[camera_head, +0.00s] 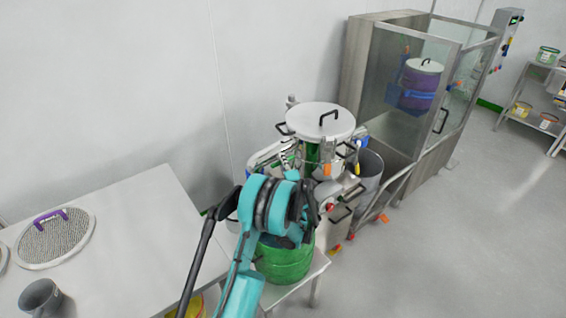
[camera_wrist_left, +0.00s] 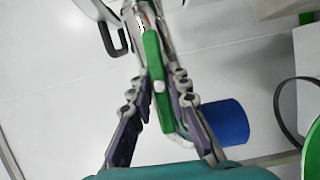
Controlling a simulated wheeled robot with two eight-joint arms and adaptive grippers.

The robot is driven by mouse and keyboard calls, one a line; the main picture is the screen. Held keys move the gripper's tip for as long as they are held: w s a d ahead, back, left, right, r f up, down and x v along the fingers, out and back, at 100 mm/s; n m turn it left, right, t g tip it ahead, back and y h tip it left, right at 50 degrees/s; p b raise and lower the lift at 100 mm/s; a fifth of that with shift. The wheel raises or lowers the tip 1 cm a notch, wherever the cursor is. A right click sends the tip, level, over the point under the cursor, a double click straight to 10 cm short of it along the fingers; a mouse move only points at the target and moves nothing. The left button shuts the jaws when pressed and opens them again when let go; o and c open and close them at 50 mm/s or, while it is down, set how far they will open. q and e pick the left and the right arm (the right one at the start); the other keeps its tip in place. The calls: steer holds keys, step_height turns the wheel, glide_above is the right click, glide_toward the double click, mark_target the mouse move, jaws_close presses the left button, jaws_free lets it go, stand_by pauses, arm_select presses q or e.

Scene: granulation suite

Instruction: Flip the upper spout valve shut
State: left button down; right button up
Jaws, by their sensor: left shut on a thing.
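In the left wrist view, a long green lever (camera_wrist_left: 155,85) with a pale round spot, apparently the spout valve's handle, runs up between my fingers against a grey metal part. My left gripper (camera_wrist_left: 160,92) is shut on this lever, one dark-padded finger on each side. In the head view my teal left wrist stands in front of the machine with the white lid (camera_head: 312,118), and it hides the fingers and the lever there. I cannot tell the valve's exact angle. My right gripper is in neither view.
A green tub (camera_head: 285,262) stands on a small table below my wrist. A blue cylinder (camera_wrist_left: 225,121) shows beside my fingers. At the left is a white table (camera_head: 130,225) with a purple-handled round lid (camera_head: 55,238) and a grey cup (camera_head: 40,297). A glass-fronted cabinet (camera_head: 405,75) stands behind.

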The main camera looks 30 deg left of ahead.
arm_select(q)
steer(key=m, duration=0.2)
steer(key=m+g+p, duration=0.1)
steer(key=m, duration=0.1)
steer(key=shift+g+h, duration=0.3)
steer(key=shift+h, duration=0.1)
steer(key=m+g, duration=0.2)
steer(key=m, duration=0.1)
steer(key=shift+m+p, duration=0.3)
steer(key=shift+m, duration=0.1)
steer(key=m+g, duration=0.2)
steer(key=m, duration=0.1)
steer(key=shift+m+g+y, duration=0.3)
steer(key=shift+m+g, duration=0.6)
steer(key=shift+m, duration=0.3)
steer(key=c, duration=1.4)
jaws_free()
steer(key=shift+c, duration=0.2)
